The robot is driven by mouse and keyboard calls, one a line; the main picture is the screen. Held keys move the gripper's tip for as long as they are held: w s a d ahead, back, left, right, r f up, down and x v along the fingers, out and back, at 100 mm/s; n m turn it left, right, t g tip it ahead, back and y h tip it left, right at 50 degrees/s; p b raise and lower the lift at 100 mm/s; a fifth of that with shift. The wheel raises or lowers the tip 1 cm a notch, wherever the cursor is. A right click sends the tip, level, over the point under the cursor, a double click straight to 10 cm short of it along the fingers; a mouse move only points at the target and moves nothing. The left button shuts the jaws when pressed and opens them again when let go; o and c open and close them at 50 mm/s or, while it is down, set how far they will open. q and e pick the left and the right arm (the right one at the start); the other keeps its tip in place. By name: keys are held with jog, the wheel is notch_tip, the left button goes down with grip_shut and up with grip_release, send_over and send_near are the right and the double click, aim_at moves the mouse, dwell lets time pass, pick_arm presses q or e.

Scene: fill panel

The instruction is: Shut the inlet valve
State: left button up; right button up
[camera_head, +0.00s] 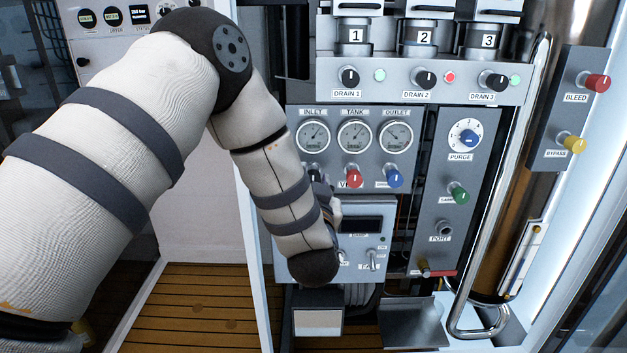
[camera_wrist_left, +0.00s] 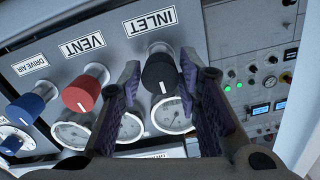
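The black inlet knob (camera_wrist_left: 159,76) with a white pointer line sits under the INLET label (camera_wrist_left: 155,20) in the left wrist view, which shows the panel upside down. My left gripper (camera_wrist_left: 161,62) is open, with one finger on each side of the knob. The left finger is close to the knob; I cannot tell whether either finger touches it. In the head view the inlet knob (camera_head: 315,171) shows below the inlet gauge (camera_head: 313,136), and my left gripper (camera_head: 327,192) is mostly hidden by my forearm. My right gripper is not in view.
The red vent knob (camera_wrist_left: 82,93) and blue drive air knob (camera_wrist_left: 28,105) are beside the inlet knob. Three drain knobs (camera_head: 425,79) sit above the gauges. A switch box (camera_head: 362,255) is below. A curved metal pipe (camera_head: 500,200) runs down the right.

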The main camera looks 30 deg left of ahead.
pick_arm(q)
jog(key=shift+o, duration=0.3)
jog(key=v, duration=1.2)
jog(key=shift+a, duration=0.1)
jog(key=s+d+f+m+g+h, duration=0.1)
jog(key=s+f+g+h, duration=0.4)
jog(key=f, duration=0.7)
jog(key=s+d+f+m+g+h, duration=0.1)
jog(key=s+d+f+g+h, duration=0.15)
jog(key=s+f, duration=0.75)
jog(key=s+f+g+h, duration=0.1)
jog(key=s+f+g, duration=0.3)
jog(key=s, duration=0.5)
jog(key=s+f+g+h, duration=0.1)
jog(key=s+f+g, duration=0.4)
jog(key=s, duration=0.4)
jog(key=shift+a+f+m, duration=0.2)
jog(key=shift+f+m, duration=0.2)
